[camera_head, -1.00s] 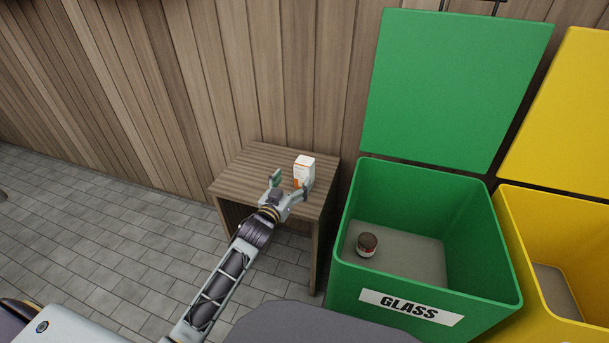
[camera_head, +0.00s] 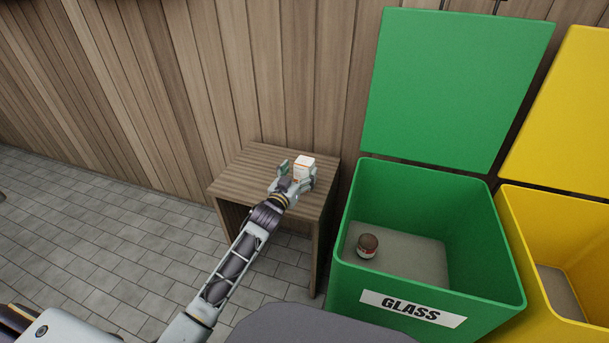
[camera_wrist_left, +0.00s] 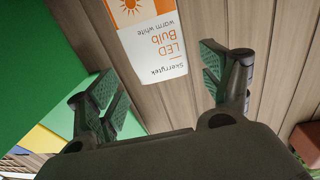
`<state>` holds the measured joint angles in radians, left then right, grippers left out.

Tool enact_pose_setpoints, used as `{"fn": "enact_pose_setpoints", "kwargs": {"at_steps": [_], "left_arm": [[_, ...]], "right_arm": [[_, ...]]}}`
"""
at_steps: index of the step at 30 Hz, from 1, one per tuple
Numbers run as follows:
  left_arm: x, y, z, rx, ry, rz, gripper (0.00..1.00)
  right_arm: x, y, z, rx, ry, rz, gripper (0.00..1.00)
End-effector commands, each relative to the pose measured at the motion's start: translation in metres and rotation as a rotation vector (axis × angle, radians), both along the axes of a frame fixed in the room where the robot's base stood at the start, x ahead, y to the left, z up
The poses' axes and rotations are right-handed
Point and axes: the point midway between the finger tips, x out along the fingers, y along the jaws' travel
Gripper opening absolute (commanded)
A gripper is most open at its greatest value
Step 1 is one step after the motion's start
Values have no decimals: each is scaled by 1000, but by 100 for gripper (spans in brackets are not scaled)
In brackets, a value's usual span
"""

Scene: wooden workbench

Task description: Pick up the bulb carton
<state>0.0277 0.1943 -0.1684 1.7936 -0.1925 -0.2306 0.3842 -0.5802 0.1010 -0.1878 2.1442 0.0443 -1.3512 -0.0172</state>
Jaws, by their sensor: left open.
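The bulb carton (camera_head: 306,163) is a small white and orange box standing upright on the slatted wooden bench (camera_head: 245,178). In the left wrist view its printed face (camera_wrist_left: 155,38) reads "LED Bulb warm white", upside down. My left gripper (camera_head: 298,172) is open at the carton, one finger on each side of it in the head view. In the left wrist view the carton shows between and beyond the open fingers (camera_wrist_left: 160,88), with gaps on both sides. The gripper partly hides the carton's lower part in the head view. My right gripper is not in view.
Right of the bench stands an open green bin (camera_head: 345,255) labelled "GLASS", with a brown-topped jar (camera_head: 367,246) inside. An open yellow bin (camera_head: 520,240) is farther right. A plank wall (camera_head: 250,80) rises close behind the bench. The left of the bench top is clear.

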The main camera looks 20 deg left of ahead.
Motion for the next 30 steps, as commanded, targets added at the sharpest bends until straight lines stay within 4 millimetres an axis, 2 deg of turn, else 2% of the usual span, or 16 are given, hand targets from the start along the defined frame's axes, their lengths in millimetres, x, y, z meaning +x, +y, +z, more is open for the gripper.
{"fn": "enact_pose_setpoints", "kwargs": {"at_steps": [11,20,30], "left_arm": [[6,0,-1,0,-1,0,80],[27,-1,-4,1,-2,0,80],[49,-4,-5,0,-1,0,80]], "right_arm": [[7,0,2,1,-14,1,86],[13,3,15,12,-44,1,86],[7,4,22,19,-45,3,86]]}}
